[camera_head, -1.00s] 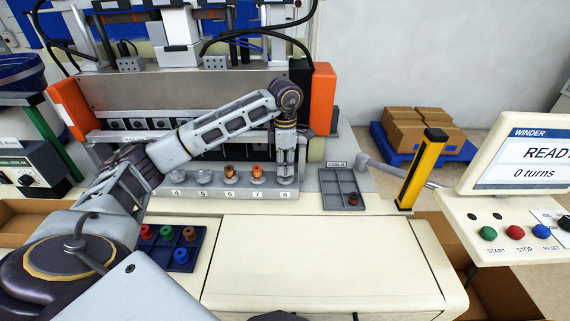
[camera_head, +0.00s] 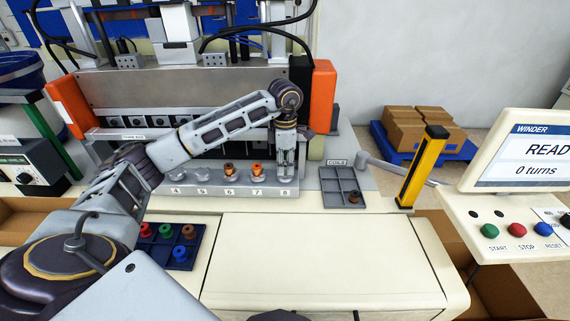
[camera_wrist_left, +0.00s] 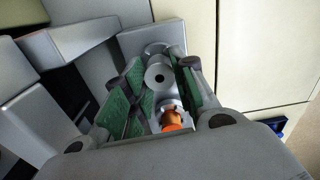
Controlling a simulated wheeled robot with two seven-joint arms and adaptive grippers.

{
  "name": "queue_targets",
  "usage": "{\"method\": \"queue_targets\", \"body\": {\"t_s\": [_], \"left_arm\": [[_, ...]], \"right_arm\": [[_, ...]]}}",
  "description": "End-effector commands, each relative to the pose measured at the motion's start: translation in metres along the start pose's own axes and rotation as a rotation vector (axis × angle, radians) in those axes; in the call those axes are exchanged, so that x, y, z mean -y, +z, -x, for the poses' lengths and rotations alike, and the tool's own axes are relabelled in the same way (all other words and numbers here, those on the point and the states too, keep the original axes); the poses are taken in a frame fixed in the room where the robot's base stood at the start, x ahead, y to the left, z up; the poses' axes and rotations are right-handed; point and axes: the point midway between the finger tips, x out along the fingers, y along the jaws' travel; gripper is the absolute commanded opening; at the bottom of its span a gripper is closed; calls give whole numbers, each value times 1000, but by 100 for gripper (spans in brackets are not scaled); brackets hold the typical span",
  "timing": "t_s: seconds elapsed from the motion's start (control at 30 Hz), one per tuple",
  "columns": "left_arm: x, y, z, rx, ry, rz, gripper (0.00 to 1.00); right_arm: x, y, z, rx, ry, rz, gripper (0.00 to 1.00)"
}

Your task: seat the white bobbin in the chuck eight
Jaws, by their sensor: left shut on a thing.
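My left gripper (camera_head: 285,172) points straight down over chuck eight, at the right end of the numbered chuck row (camera_head: 215,190). In the left wrist view its green-padded fingers stand on either side of the white bobbin (camera_wrist_left: 158,74), a pale cylinder with a dark centre hole, and are shut on it. The bobbin appears upright. In the head view the fingers hide the bobbin and chuck eight, so I cannot tell whether the bobbin is fully down on the chuck. My right gripper is not in view.
An orange bobbin (camera_head: 257,168) stands close by on chuck seven, also in the left wrist view (camera_wrist_left: 172,120). A copper-brown bobbin (camera_head: 229,168) is on chuck six. The grey coils tray (camera_head: 326,187) is to the right; a blue tray (camera_head: 203,236) holds coloured bobbins. The front worktop is clear.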

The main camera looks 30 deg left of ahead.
Motion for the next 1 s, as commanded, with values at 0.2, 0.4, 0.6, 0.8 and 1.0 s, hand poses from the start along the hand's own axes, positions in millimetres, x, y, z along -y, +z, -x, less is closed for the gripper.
{"method": "queue_targets", "body": {"t_s": [0.2,0.4,0.6,0.8,1.0], "left_arm": [[0,0,-1,0,0,0,36],[0,0,-1,0,0,0,36],[0,0,4,0,0,0,36],[0,0,14,0,0,0,36],[0,0,24,0,0,0,36]], "right_arm": [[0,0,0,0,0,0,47],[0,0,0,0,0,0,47],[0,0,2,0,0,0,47],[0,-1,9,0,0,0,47],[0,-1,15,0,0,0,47]]}}
